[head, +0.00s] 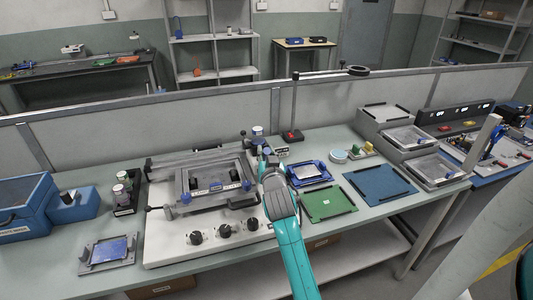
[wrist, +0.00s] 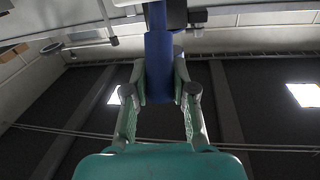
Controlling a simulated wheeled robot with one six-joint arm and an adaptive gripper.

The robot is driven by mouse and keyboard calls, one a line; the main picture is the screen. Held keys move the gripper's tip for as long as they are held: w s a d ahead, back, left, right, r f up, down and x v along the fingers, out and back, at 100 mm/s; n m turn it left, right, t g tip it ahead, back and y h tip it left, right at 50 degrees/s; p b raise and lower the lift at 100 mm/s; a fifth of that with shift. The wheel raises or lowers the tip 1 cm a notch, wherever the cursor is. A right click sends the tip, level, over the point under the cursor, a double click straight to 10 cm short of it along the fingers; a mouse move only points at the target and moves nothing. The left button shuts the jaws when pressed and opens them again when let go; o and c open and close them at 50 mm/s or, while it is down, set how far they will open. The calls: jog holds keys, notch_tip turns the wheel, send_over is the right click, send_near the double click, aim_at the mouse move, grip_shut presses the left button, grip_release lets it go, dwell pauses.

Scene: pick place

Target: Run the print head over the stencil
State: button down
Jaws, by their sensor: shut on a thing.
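The stencil (head: 212,174) lies in a grey frame with blue clamps on the white printing machine (head: 165,232), left of centre in the head view. My gripper (wrist: 159,92) is shut on an upright blue handle (wrist: 158,62) in the wrist view, with a jaw on either side. I take this handle to be part of the print head. In the head view my teal arm reaches to the machine's back right corner, and my gripper (head: 265,155) is just right of the stencil frame. My arm hides most of the held part there, and its contact with the stencil cannot be told.
A dark tray with jars (head: 123,190) and a blue box (head: 25,208) stand left of the machine. A green mat (head: 328,203), a blue mat (head: 380,184) and a blue-framed tray (head: 310,173) lie to the right. A grey partition (head: 110,125) runs behind the bench.

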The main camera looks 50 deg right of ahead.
jog(key=shift+s+d, duration=0.15)
jog(key=shift+d, duration=0.05)
jog(key=c, duration=0.9)
grip_release()
jog(key=shift+s+d, duration=0.1)
jog(key=shift+s+a, duration=0.1)
jog(key=shift+a, duration=0.2)
jog(key=v, duration=1.1)
jog(key=shift+s+a, duration=0.15)
